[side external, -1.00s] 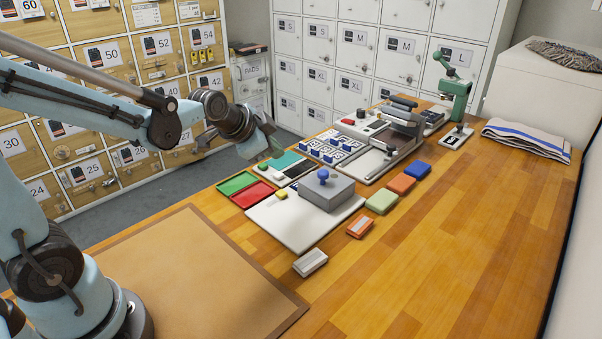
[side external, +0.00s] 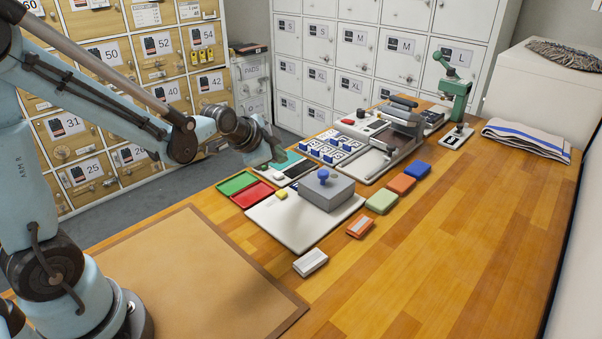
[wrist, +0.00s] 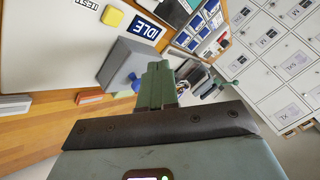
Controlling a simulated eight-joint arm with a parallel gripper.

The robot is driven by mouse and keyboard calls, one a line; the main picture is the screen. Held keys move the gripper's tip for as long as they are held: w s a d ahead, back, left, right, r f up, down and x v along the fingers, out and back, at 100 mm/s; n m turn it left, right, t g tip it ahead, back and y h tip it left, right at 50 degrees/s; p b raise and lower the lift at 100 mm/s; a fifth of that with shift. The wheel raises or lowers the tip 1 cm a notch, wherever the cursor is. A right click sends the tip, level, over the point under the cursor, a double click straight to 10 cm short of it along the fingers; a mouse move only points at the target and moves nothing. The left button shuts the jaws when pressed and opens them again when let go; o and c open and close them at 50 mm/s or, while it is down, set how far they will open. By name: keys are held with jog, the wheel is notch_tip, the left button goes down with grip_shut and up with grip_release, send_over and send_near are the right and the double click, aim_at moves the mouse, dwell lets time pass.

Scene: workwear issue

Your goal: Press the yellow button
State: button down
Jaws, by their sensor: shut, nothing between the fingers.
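In the wrist view the yellow button (wrist: 112,16) shows at the top, beside a dark label reading IDLE (wrist: 146,27). My gripper (side external: 279,158) is at the far side of the panel, over the teal and black items, apart from the button. In the wrist view its green fingers (wrist: 157,76) are together and hold nothing. The fingertips overlap the grey box in that picture, but I see no contact.
A grey box with a blue knob (side external: 323,176) stands on the panel right of the button. Green and red trays (side external: 238,183) lie to its left. Coloured blocks (side external: 382,202) line the right side. A press-like device (side external: 402,130) stands behind.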

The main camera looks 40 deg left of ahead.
aim_at(279, 195)
jog(key=shift+f, duration=3.4)
jog(key=shift+f, duration=0.2)
jog(key=shift+f, duration=0.25)
jog(key=shift+f, duration=0.45)
jog(key=shift+r, duration=0.9)
jog(key=shift+r, duration=2.5)
